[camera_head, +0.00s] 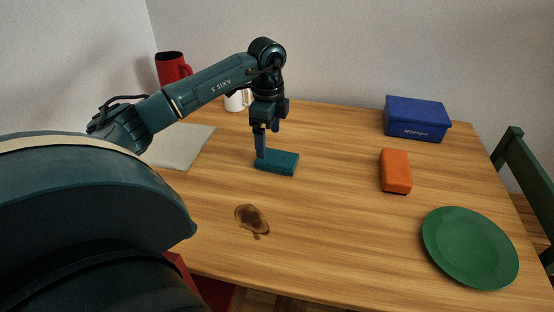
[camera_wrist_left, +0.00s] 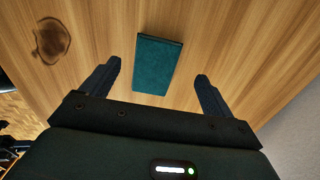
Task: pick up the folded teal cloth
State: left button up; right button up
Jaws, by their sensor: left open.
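The folded teal cloth (camera_head: 281,164) lies flat on the wooden table near its middle. It also shows in the left wrist view (camera_wrist_left: 157,65) as a dark teal rectangle ahead of the fingers. My left gripper (camera_head: 267,148) points down at the cloth's left end in the head view. In the left wrist view the left gripper (camera_wrist_left: 158,76) is open, one finger on each side of the cloth's near end, with gaps to both. Nothing is between the fingers' grip. Whether the fingertips are at table height is hard to tell. My right gripper is not in view.
A brown stain (camera_head: 251,219) is on the table in front of the cloth. An orange block (camera_head: 396,171), a blue box (camera_head: 416,119) and a green plate (camera_head: 469,248) are to the right.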

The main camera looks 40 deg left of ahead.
aim_at(271, 156)
pick_arm(q)
jog(key=f, duration=0.5)
jog(key=shift+s+d+f+b, duration=0.1)
jog(key=shift+d+b, duration=0.2)
jog(key=shift+d, duration=0.1)
jog(key=shift+c, duration=0.4)
jog(key=c, duration=1)
notch_tip(271, 156, up, 10)
jog(key=shift+r+p, duration=0.1)
jog(key=shift+p, duration=0.55)
